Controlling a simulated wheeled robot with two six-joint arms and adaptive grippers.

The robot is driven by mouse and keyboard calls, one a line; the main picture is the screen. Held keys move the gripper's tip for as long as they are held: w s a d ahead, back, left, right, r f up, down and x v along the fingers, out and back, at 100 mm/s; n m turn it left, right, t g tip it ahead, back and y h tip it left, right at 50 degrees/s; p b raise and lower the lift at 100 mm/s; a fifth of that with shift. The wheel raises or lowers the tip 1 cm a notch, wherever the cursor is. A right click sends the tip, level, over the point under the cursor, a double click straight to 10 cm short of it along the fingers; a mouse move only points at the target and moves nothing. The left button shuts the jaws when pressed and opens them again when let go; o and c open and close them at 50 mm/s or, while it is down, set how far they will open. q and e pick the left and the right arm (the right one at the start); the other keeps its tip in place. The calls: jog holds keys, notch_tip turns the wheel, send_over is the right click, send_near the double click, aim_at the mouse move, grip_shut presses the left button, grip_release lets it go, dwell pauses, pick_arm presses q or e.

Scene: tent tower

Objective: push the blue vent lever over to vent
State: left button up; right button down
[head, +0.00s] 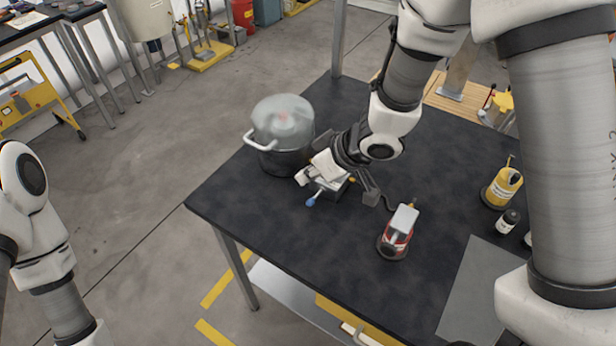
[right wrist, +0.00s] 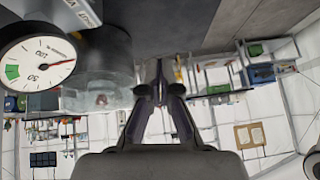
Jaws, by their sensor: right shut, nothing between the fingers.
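In the head view the blue vent lever (head: 311,201) sticks out with its knob at the front of a small white valve block (head: 331,188) beside the pot. My right gripper (head: 338,155) is just above and behind the block, with the lever on its near left side. In the right wrist view its fingers (right wrist: 160,92) are shut together and empty. A round gauge (right wrist: 38,70) and part of a lettered block (right wrist: 85,12) fill the upper left there; the lever is not clearly seen. Whether the gripper touches the block I cannot tell. My left gripper is out of frame.
A dark pot with a clear domed lid (head: 283,122) stands left of the block, close to my right gripper. A red canister (head: 396,238) with a hose stands to the right. A yellow bottle (head: 502,188) is farther right.

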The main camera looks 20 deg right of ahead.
aim_at(309, 200)
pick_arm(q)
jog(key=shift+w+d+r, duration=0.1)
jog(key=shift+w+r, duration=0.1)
pick_arm(e)
jog(key=d+r, duration=0.1)
jog(key=d+r+h, duration=0.1)
jog(key=shift+w+d+r+n+h, duration=0.1)
jog(key=shift+w+d+n+h, duration=0.1)
jog(key=shift+d+n+h, duration=0.1)
jog(key=x, duration=0.3)
jog(key=b+x, duration=0.1)
jog(key=x, duration=0.3)
jog(key=b+x, duration=0.1)
jog(key=x, duration=0.3)
jog(key=shift+s+d, duration=0.1)
jog(key=shift+s, duration=0.2)
jog(key=shift+s+d+f+b, duration=0.3)
jog(key=shift+s+f+b, duration=0.05)
jog(key=shift+s+f, duration=0.15)
jog(key=shift+s+d+f+b, duration=0.3)
jog(key=shift+s+d+f, duration=0.05)
jog(key=shift+f, duration=0.15)
jog(key=shift+s+d+f, duration=0.15)
jog(key=shift+s+d, duration=0.1)
jog(key=shift+s, duration=0.05)
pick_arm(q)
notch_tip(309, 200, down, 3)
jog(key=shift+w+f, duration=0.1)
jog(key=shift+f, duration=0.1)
